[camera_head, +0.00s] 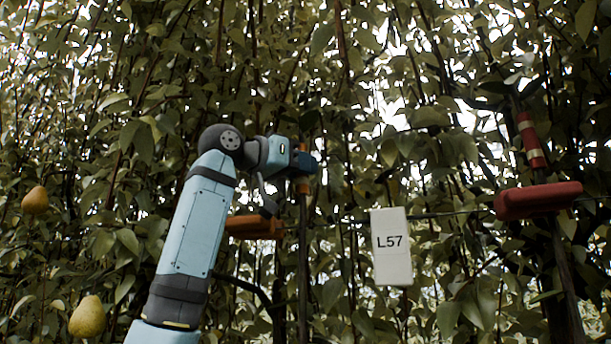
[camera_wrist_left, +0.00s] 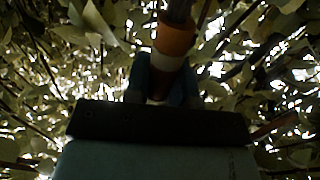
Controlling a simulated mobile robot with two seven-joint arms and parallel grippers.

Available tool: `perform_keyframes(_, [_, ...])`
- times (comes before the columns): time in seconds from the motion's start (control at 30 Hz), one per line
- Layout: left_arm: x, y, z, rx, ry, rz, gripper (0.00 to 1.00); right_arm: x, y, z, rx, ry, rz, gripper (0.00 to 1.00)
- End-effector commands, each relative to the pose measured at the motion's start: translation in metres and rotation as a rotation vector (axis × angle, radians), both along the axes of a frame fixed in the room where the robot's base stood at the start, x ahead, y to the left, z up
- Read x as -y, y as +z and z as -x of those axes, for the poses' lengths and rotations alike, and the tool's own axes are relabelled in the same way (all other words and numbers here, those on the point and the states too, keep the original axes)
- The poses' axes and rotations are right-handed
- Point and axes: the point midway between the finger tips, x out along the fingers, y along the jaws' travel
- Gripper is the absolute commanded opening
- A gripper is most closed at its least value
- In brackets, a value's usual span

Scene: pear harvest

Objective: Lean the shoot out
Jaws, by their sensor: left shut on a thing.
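The shoot (camera_head: 303,255) is a thin dark stem standing nearly upright in the middle of the head view, with an orange band (camera_head: 303,186) near its top. My left gripper (camera_head: 303,163) is shut on the shoot, close to the orange band. In the left wrist view the orange band (camera_wrist_left: 175,38) and a pale ring sit just beyond and between the dark blue fingers of my left gripper (camera_wrist_left: 161,88). Leaves hide parts of the stem. My right gripper is not in view.
An orange block (camera_head: 255,227) sits left of the shoot, partly behind my arm. A white tag reading L57 (camera_head: 391,247) hangs to the right. A red block (camera_head: 538,200) and a red-and-cream banded stem (camera_head: 530,140) stand further right. Two pears (camera_head: 35,200) (camera_head: 87,317) hang at left. Dense foliage fills the background.

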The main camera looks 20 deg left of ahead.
Motion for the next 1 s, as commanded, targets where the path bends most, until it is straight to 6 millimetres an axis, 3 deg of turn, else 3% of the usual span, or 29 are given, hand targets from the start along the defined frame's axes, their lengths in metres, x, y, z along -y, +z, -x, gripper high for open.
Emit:
perform_keyframes(0.03, [-0.001,-0.009,0.014,0.038,0.001,0.003,0.0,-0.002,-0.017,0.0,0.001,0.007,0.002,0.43])
perform_keyframes(0.2, [-0.003,-0.017,0.061,0.151,0.002,0.006,0.0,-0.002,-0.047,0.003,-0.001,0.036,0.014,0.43])
perform_keyframes(0.5, [-0.006,-0.035,0.131,0.33,0.003,0.012,0.0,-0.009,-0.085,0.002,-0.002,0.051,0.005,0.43])
perform_keyframes(0.7, [-0.006,-0.036,0.148,0.373,0.001,0.014,0.0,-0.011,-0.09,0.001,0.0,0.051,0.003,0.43])
perform_keyframes(0.97, [-0.006,-0.035,0.148,0.373,0.001,0.014,0.0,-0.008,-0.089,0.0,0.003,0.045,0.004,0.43])
perform_keyframes(1.0, [-0.006,-0.035,0.148,0.373,0.001,0.014,0.28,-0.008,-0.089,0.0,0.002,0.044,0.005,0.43])
